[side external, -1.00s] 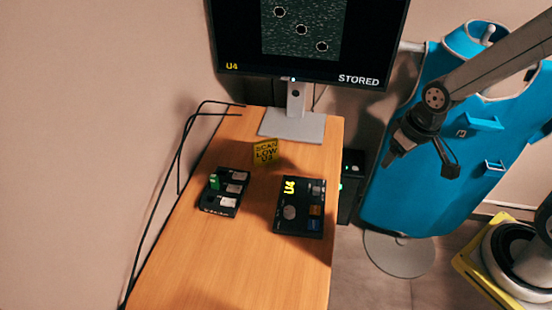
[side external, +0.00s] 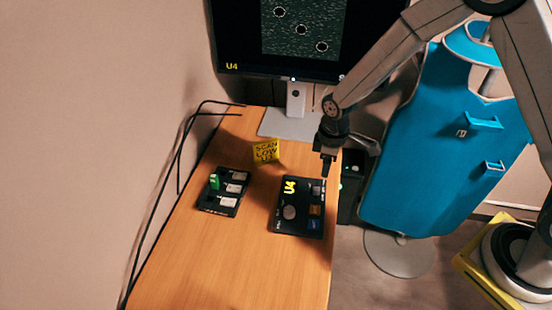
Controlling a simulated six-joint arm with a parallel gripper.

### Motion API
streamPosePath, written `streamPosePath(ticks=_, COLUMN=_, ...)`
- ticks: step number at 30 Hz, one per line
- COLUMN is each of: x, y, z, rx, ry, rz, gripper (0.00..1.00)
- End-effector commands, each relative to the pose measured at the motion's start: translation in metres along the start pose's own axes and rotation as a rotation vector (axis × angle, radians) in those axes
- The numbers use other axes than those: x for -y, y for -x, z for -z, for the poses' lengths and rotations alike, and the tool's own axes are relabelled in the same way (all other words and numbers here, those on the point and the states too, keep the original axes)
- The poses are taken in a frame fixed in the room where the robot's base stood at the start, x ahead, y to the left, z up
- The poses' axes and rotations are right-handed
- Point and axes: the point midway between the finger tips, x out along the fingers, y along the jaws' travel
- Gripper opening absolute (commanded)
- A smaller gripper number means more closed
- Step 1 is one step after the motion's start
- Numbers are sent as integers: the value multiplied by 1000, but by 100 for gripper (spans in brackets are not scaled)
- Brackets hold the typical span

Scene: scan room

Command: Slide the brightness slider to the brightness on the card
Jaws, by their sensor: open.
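The yellow card (side external: 266,151) stands on the desk behind the devices and reads "SCAN LOW U4". The black control panel (side external: 297,225) lies near the desk's right edge, with a yellow "U4" label, a round grey knob (side external: 289,212), and orange and blue buttons. A small light part (side external: 317,190) shows at its upper right; I cannot tell whether it is the brightness slider. My gripper (side external: 325,174) points down just above the panel's upper right corner. Its jaws are open and hold nothing; contact with the panel cannot be made out.
A monitor (side external: 232,80) on a stand (side external: 277,124) is at the back, showing "U4" and a speckled picture. The front of the desk (side external: 230,265) is clear.

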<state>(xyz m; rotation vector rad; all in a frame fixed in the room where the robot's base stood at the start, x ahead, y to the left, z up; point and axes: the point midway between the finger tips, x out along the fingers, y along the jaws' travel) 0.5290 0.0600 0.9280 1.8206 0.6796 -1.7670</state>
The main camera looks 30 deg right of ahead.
Motion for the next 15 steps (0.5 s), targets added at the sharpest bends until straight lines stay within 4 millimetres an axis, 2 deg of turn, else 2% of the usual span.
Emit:
streamPosePath(ticks=1, x=0, y=-8, z=5, rx=8, ry=28, rz=6, gripper=62)
streamPosePath(ticks=6, x=0, y=-22, z=14, rx=21, ry=90, rz=16, gripper=62)
streamPosePath(ticks=15, x=0, y=-26, z=15, rx=24, ry=105, rz=18, gripper=62)
